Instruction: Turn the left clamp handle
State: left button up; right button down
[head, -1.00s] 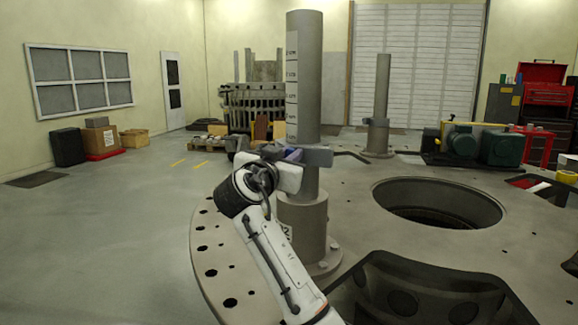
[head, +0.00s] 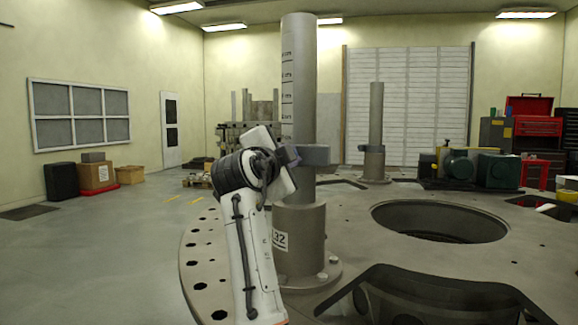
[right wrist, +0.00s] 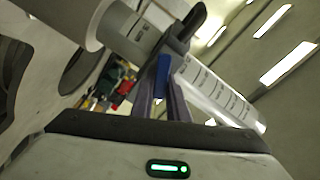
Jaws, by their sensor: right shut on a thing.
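The left clamp (head: 312,155) is a dark grey block around the near tall grey post (head: 299,80), above its thick base sleeve. My right gripper (head: 288,168) is at the clamp's left side, tilted, with its fingers hidden behind the wrist in the head view. In the right wrist view the clamp (right wrist: 183,38) sits on the post, and a blue piece that looks like its handle (right wrist: 163,70) lies between the fingertips of my right gripper (right wrist: 163,88). The gripper is shut on it. My left gripper is not in view.
The round plate (head: 400,262) has a large round hole (head: 440,221) at the right and a dark opening in front. A second post (head: 376,115) with its own clamp stands farther back. Boxes (head: 97,176) lie by the left wall; the floor at left is clear.

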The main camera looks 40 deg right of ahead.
jog(key=m, duration=0.1)
jog(key=m+b, duration=0.1)
jog(key=shift+s+f+m, duration=0.1)
jog(key=shift+f+m, duration=0.1)
jog(key=shift+m, duration=0.2)
jog(key=shift+f+m+b, duration=0.1)
jog(key=shift+m+b, duration=0.25)
jog(key=shift+m, duration=0.85)
jog(key=shift+d+m, duration=0.1)
jog(key=shift+m, duration=0.2)
jog(key=c, duration=1.7)
grip_release()
jog(key=shift+f, duration=0.1)
